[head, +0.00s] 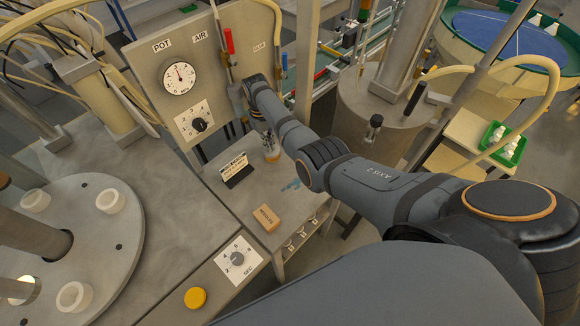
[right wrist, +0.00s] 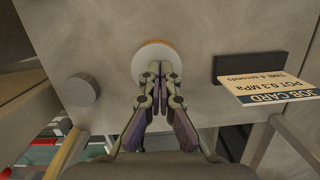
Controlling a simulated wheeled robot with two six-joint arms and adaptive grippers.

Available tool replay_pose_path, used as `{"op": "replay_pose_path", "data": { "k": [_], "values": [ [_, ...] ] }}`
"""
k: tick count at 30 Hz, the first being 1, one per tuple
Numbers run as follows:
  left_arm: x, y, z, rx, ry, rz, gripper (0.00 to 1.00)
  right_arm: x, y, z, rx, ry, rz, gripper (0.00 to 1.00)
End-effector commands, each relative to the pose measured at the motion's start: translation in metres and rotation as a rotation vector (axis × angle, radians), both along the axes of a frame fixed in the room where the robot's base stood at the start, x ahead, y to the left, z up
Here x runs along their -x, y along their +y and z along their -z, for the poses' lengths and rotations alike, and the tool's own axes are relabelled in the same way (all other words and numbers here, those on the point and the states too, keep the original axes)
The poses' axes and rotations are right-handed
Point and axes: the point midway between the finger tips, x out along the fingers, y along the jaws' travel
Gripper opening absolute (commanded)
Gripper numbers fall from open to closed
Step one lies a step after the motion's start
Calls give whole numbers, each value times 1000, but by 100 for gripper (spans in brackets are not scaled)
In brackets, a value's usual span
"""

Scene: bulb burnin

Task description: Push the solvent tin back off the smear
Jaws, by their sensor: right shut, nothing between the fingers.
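My right gripper (head: 268,138) is shut and empty, pointing down over the bench beside the upright panel. It also shows in the right wrist view (right wrist: 157,68), where its fingertips overlap a round pale top with an orange rim (right wrist: 152,50). This looks like the solvent tin, whose amber side (head: 272,156) shows just below the fingers in the head view. I cannot tell whether the fingers touch it. A small blue mark (head: 291,185) lies on the bench nearer to me, apart from the tin; I cannot tell if it is the smear. My left gripper is not in view.
A job card (head: 234,166) on a dark stand (right wrist: 232,69) stands left of the tin. A cardboard box (head: 266,217) sits near the bench's front. A grey round knob-like thing (right wrist: 82,90) is near the tin. The bench between card and box is clear.

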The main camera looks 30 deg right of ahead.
Motion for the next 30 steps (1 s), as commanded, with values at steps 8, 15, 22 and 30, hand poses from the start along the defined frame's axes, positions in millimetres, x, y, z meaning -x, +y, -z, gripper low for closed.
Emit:
{"op": "replay_pose_path", "data": {
  "k": [8,15,22,30],
  "values": [
    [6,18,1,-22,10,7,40,5,2,7,-4,11,-2,0],
    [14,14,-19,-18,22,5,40,5,1,-11,-3,12,-1,0],
    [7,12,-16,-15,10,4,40,2,1,-21,-2,5,0,0],
    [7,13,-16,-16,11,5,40,2,2,-80,-2,8,-1,0]
  ]
}}
